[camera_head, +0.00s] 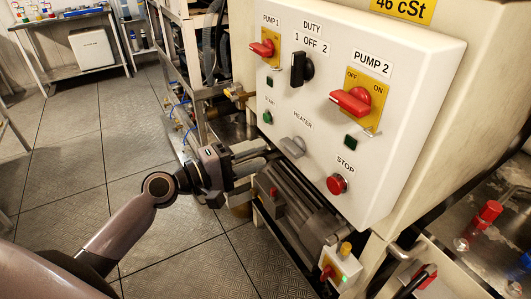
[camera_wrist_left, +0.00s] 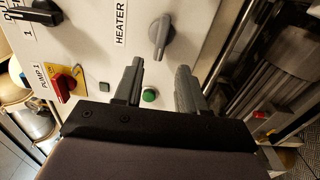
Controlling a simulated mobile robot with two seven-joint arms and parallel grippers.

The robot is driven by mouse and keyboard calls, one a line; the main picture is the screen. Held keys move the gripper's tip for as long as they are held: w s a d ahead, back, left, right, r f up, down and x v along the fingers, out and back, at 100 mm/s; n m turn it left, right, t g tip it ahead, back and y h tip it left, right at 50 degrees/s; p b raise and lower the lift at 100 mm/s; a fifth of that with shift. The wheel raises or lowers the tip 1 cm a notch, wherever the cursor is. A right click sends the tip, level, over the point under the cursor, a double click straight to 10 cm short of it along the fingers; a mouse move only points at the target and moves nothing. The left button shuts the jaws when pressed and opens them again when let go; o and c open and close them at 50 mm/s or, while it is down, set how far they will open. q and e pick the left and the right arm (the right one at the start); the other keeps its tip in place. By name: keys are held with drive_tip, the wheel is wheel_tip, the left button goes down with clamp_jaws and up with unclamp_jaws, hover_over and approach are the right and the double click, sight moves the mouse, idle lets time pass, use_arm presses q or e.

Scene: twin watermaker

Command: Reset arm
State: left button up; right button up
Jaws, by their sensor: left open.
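My left arm comes in from the left in the head view, and its gripper (camera_head: 258,154) is just in front of the lower left part of the white control panel (camera_head: 350,45). In the left wrist view the two fingers of my left gripper (camera_wrist_left: 160,85) are apart. The green start button (camera_wrist_left: 149,95) shows between them with nothing held. The grey heater knob (camera_head: 293,147) is right of the fingertips in the head view; it also shows beyond them in the left wrist view (camera_wrist_left: 160,36). My right gripper is in neither view.
The panel carries red switches for pump 1 (camera_head: 263,48) and pump 2 (camera_head: 352,101), a black duty knob (camera_head: 300,68) and a red stop button (camera_head: 337,184). Pipes and a motor (camera_head: 300,205) sit below the panel. Open tiled floor (camera_head: 60,180) lies to the left.

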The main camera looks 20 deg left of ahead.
use_arm(q)
drive_tip(key=shift+s+a, duration=0.1)
drive_tip(key=shift+s, duration=0.05)
idle(0.4)
drive_tip(key=s+f+m+g+y+p, duration=0.1)
drive_tip(key=s+f+m+y, duration=0.3)
drive_tip(key=s+f, duration=0.6)
drive_tip(key=s+d+f+m+g+y+p, duration=0.1)
drive_tip(key=s+f+m+y, duration=0.3)
drive_tip(key=s+f+m, duration=0.5)
wheel_tip(320, 180, down, 4)
drive_tip(key=shift+s+f+g+y+p, duration=0.1)
drive_tip(key=shift+s+g+y+p, duration=0.4)
drive_tip(key=shift+g, duration=0.4)
drive_tip(key=shift+d, duration=0.15)
